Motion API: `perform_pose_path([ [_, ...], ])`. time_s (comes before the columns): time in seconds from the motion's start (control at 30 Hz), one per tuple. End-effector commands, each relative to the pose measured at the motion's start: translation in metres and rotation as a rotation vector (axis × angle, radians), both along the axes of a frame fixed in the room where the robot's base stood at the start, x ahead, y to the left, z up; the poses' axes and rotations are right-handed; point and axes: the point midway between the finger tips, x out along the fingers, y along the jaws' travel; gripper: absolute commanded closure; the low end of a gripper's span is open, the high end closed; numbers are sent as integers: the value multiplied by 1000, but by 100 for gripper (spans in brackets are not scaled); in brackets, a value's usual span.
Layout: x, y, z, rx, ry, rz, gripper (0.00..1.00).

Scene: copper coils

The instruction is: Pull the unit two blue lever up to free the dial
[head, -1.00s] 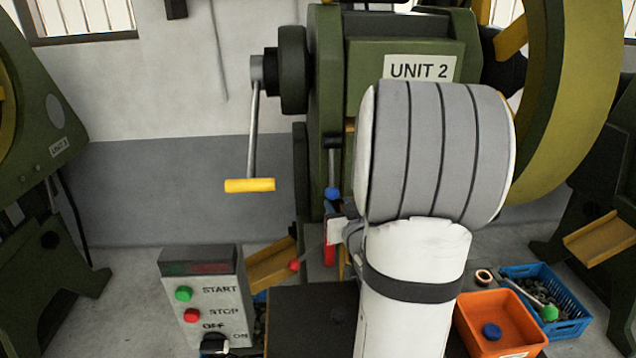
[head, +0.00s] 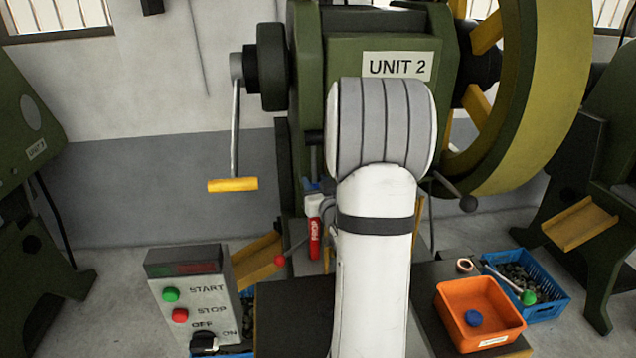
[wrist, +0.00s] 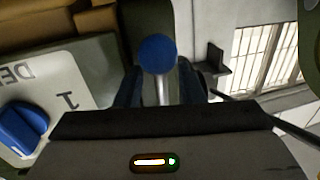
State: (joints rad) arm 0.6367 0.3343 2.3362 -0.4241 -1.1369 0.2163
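The unit two blue lever shows in the wrist view as a blue ball knob (wrist: 157,53) on a thin metal shaft. My gripper (wrist: 158,72) has one dark finger on each side of the knob and shaft. The fingers look apart, with gaps beside the shaft; I see no clear grip. A blue dial (wrist: 24,128) sits at the lower left of the wrist view, on a pale plate (wrist: 75,75) marked "1". In the head view my arm hides the gripper and the lever knob. The UNIT 2 press (head: 345,50) stands behind my arm.
A yellow-handled crank (head: 232,184) hangs left of the press. A red prop (head: 314,238) and a red ball knob (head: 279,260) are left of my arm. A control box (head: 190,290) stands front left. An orange bin (head: 450,320) and blue crate (head: 558,290) are at right.

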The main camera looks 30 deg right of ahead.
Motion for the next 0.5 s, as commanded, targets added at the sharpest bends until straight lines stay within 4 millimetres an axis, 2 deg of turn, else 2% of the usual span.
perform_pose_path([
  [0.07,0,0,0,0,0,0,65],
  [0.5,-1,0,-1,1,3,-1,100],
])
